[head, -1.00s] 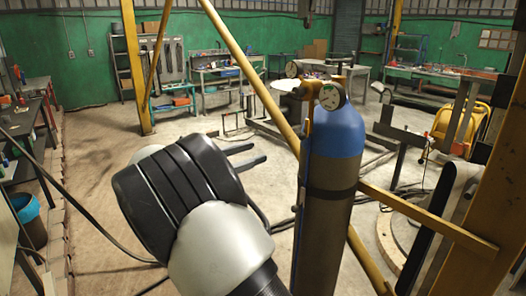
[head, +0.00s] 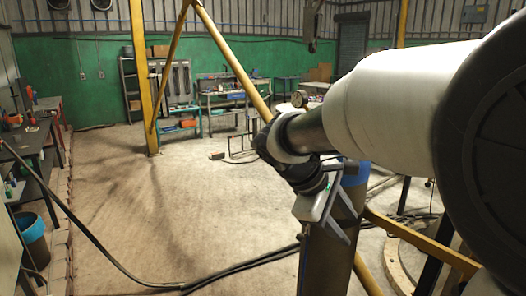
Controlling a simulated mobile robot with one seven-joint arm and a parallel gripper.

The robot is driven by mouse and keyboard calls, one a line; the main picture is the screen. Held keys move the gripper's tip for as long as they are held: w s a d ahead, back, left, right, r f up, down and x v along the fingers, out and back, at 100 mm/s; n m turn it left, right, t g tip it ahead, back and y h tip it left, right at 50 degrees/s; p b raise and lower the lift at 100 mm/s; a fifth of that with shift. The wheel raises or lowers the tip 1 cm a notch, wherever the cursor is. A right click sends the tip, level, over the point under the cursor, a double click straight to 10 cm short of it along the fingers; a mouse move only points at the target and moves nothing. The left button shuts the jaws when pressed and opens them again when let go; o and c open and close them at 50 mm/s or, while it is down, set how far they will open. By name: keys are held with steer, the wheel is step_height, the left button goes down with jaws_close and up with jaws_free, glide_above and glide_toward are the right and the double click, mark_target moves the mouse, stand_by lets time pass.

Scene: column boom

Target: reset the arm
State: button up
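My arm reaches in from the right edge of the head view, with its pale link and dark joints large in front. My gripper (head: 337,215) hangs at the arm's far end, near the middle right, pointing downward. Its two grey fingers appear apart, with nothing seen between them. In the picture it overlaps the gas cylinder (head: 325,268), which has a blue top and a dark body. Whether gripper and cylinder touch cannot be told. My arm and gripper hide most of the cylinder's upper part and its gauges.
Yellow beams (head: 233,62) slope behind my arm, and a yellow post (head: 140,75) stands beyond. A black hose (head: 110,262) crosses the floor. A bench (head: 35,140) and a blue-lined bin (head: 33,235) stand at left. The floor at centre left is open.

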steer(key=s+a+m+t+y+p, duration=0.1)
steer(key=s+m+y, duration=0.5)
steer(key=s, duration=1.1)
steer(key=shift+s+a+r+m+t+y, duration=0.35)
steer(key=shift+a+m+t, duration=0.6)
steer(key=shift+m, duration=1.45)
steer(key=shift+f, duration=0.1)
